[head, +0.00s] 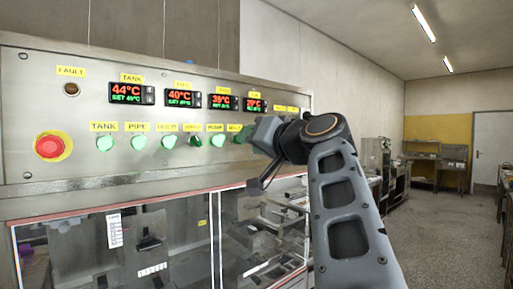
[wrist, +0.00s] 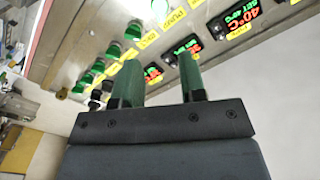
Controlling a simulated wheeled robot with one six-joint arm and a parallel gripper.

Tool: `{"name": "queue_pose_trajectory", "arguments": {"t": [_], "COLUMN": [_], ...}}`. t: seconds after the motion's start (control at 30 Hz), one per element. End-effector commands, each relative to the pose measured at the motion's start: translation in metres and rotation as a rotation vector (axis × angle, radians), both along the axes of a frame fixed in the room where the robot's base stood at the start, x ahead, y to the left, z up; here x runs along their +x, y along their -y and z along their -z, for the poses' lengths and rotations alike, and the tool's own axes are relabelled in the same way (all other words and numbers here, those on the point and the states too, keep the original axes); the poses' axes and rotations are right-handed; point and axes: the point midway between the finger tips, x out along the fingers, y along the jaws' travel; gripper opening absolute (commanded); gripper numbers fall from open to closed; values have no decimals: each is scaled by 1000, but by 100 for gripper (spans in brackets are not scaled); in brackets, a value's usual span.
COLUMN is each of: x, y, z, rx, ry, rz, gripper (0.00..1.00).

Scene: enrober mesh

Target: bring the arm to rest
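My arm (head: 345,205) rises from the bottom of the head view and bends at its upper joint toward the control panel (head: 100,185). My gripper (wrist: 158,75) shows in the wrist view with its two green fingers apart and nothing seen between them. In the head view the wrist end is in front of the panel's right part, by the row of green knobs (head: 195,137). The fingertips are not clear there, and whether they touch the panel cannot be told.
The panel carries a red stop button (head: 49,146), a dark fault lamp (head: 71,89) and lit temperature displays (head: 131,93). Below is a clear-windowed machine cabinet (head: 180,240). Open floor (head: 450,230) lies to the right, with a bench (head: 452,165) and white door (head: 491,155) beyond.

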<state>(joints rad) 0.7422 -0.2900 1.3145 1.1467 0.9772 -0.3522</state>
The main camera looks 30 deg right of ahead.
Motion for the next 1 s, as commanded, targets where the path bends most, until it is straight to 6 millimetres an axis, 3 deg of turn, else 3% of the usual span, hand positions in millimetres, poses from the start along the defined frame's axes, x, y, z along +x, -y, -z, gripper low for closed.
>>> {"name": "queue_pose_trajectory", "arguments": {"t": [0.2,0.83,0.93,1.0], "x": [-10,-9,-1,5], "y": [0,3,22,37], "z": [0,2,35,74], "rx": [-1,24,54,78], "ry": [0,-12,-108,-211], "rz": [0,13,73,125], "gripper": [38,38,38,38]}}
